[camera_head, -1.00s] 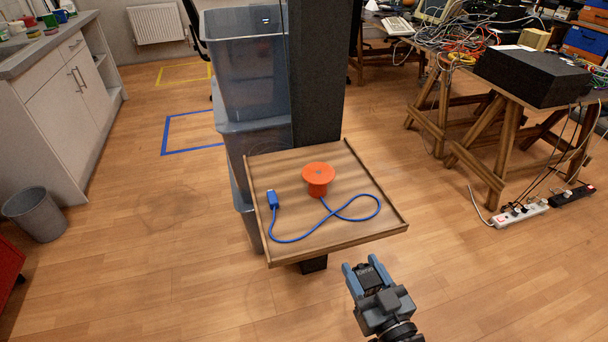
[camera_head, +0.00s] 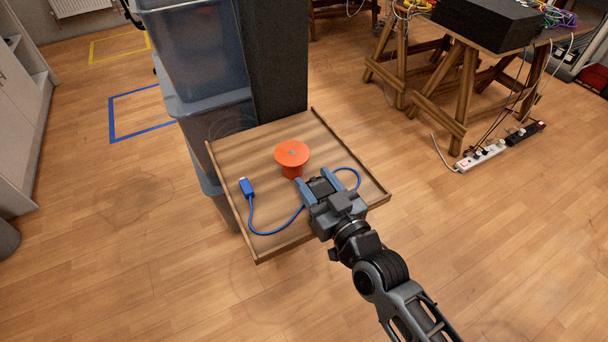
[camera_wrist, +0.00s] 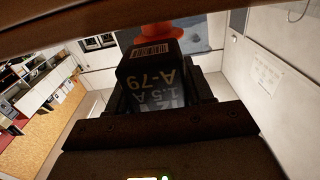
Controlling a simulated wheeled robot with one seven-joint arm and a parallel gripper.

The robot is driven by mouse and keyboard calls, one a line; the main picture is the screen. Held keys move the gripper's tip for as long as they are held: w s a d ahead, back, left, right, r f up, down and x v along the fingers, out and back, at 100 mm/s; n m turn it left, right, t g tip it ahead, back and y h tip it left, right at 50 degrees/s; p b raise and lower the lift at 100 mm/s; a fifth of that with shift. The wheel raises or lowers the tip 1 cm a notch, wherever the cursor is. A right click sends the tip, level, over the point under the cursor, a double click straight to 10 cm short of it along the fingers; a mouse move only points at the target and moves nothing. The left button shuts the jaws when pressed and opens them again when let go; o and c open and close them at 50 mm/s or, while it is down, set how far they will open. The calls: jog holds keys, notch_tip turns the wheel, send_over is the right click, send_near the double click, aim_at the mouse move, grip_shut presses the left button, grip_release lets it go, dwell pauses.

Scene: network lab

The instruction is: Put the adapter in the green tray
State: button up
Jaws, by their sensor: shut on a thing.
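The adapter, a black block, shows between the fingers of my gripper (camera_head: 317,183) in the head view (camera_head: 321,188). In the wrist view the adapter (camera_wrist: 150,72) fills the space between the jaws, with a barcode and the printed marks "1.5 A" and "A-79". My gripper is shut on it. In the head view the gripper overlaps the front right part of a wooden shelf, just below an orange spool. I cannot tell the adapter's height over the shelf. No green tray is in view.
The rimmed wooden shelf (camera_head: 238,157) bears the orange spool (camera_head: 292,155) and a blue cable (camera_head: 252,213). Stacked grey bins (camera_head: 195,60) and a dark column (camera_head: 277,65) stand behind. A trestle table (camera_head: 455,75) is at right, with power strips (camera_head: 480,156) on the floor. Floor at front is clear.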

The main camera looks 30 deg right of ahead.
jog(key=w+f, duration=0.2)
jog(key=w, duration=0.1)
jog(key=w+f, duration=0.1)
jog(key=shift+w+b, duration=0.35)
jog(key=shift+f, duration=0.2)
